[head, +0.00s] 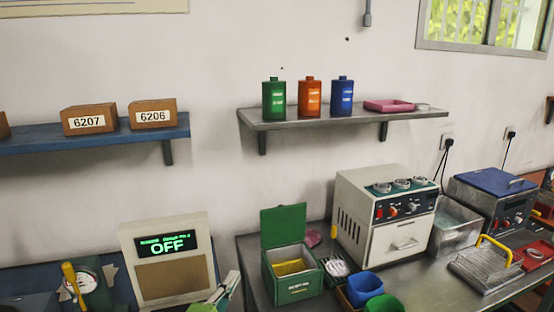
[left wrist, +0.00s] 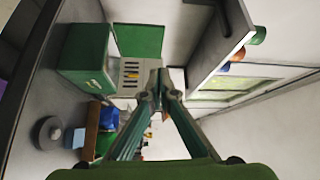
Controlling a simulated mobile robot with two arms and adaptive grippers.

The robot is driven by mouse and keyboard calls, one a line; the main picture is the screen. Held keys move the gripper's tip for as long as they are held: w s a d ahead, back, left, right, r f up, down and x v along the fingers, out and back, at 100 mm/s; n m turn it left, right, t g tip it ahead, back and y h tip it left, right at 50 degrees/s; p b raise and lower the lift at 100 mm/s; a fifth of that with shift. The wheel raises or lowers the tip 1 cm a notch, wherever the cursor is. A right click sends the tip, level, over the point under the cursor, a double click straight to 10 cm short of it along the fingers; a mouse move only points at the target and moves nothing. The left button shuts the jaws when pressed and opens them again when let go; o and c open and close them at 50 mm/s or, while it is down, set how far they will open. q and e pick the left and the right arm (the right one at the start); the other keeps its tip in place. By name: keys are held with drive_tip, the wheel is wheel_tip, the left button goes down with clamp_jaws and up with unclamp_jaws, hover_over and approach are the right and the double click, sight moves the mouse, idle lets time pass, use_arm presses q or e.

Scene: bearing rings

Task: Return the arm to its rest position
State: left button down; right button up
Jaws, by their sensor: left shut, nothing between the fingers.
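My left gripper (head: 229,289) shows at the bottom of the head view, small and partly cut off, just right of the beige display unit (head: 165,258) that reads OFF. In the left wrist view its two green-grey fingers (left wrist: 155,84) come together at the tips, with nothing seen between them. The green box with a raised lid (head: 290,272) stands to the right of the gripper in the head view. My right gripper is not in view.
A grey wall shelf (head: 345,120) holds three bottles and a pink tray. A blue shelf (head: 90,138) holds labelled boxes. A beige machine (head: 385,218), a wire basket (head: 487,266) and a blue cup (head: 364,287) are on the metal bench. The wall between the shelves is clear.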

use_arm(q)
drive_tip(key=s+a+f+n+g+y, duration=0.2)
drive_tip(key=s+a+f+n, duration=0.1)
drive_tip(key=s+n, duration=0.1)
drive_tip(key=s+a+f+n+g+y, duration=0.1)
drive_tip(key=s+a+f+n+y, duration=0.1)
drive_tip(key=s+a+f+n, duration=0.1)
drive_tip(key=s+a+f+n+g+y, duration=0.2)
drive_tip(key=s+a+f+n, duration=0.1)
drive_tip(key=s+f+n, duration=0.2)
drive_tip(key=shift+s+a+f+n+g+y, duration=0.1)
drive_tip(key=shift+s+a+n+g+y, duration=0.05)
drive_tip(key=shift+s, duration=0.25)
drive_tip(key=shift+s+a+f+n+g+y, duration=0.1)
drive_tip(key=shift+s+a+n+g+y, duration=0.05)
drive_tip(key=shift+s, duration=0.25)
drive_tip(key=s+f+n+g+h, duration=0.1)
drive_tip(key=s+f+n+g, duration=0.25)
drive_tip(key=s, duration=0.85)
drive_tip(key=s+f+n+g, duration=0.25)
drive_tip(key=s+g, duration=0.25)
drive_tip(key=s, duration=0.8)
wheel_tip(320, 180, down, 25)
drive_tip(key=g, duration=0.1)
drive_tip(key=s+a+f+m+g, duration=0.1)
drive_tip(key=s+a+f, duration=0.1)
drive_tip(key=s+f, duration=1.6)
drive_tip(key=shift+a+g, duration=0.35)
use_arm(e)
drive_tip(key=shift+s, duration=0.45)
